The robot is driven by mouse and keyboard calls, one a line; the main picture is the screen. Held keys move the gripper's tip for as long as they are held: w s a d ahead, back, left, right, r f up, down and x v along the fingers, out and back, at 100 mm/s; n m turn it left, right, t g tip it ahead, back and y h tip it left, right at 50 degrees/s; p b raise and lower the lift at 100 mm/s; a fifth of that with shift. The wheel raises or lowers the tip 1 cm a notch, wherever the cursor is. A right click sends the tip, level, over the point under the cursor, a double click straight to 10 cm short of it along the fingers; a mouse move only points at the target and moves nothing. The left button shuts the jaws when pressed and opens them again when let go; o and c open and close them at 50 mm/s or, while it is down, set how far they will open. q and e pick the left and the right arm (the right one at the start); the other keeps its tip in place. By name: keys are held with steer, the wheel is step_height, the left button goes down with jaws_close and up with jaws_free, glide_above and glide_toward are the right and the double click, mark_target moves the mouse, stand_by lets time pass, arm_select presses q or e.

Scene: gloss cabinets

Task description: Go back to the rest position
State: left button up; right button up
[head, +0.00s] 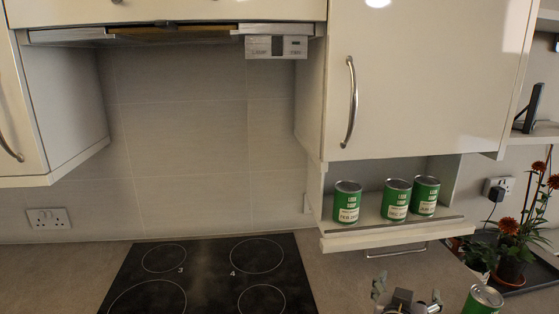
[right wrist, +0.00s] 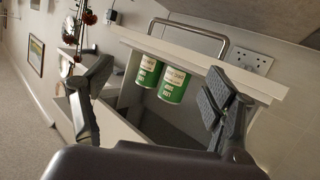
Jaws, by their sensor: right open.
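My right gripper (head: 407,292) is at the bottom edge of the head view, below the open shelf under the wall cabinet. In the right wrist view its two fingers (right wrist: 152,88) stand wide apart with nothing between the tips. Beyond them that view shows two green cans (right wrist: 147,71) (right wrist: 173,84) on the shelf, apart from the fingers. My left gripper is not in either view.
The shelf (head: 386,233) holds three green cans (head: 347,202) (head: 396,199) (head: 425,195). Another green can (head: 483,300) is just right of my right gripper. A black hob (head: 208,270) lies left of it. Potted flowers (head: 512,260) stand at the right.

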steer(key=s+a+f+n+g+y, duration=0.1)
steer(key=s+f+n+g+y, duration=0.25)
steer(key=s+f, duration=0.9)
steer(key=s+a+f+n+g+y, duration=0.25)
steer(key=s+f, duration=0.25)
steer(key=s, duration=0.3)
steer(key=s+a+f+n+g+y, duration=0.1)
steer(key=s+a+f+g+y, duration=0.15)
steer(key=s+f, duration=0.4)
steer(key=s+f+g, duration=0.2)
steer(key=s+f, duration=0.1)
steer(key=f, duration=2.1)
steer(key=s+d+f, duration=0.3)
steer(key=s+f, duration=1.4)
steer(key=shift+n+g, duration=0.4)
steer(key=shift+g, duration=0.05)
steer(key=shift+h, duration=0.25)
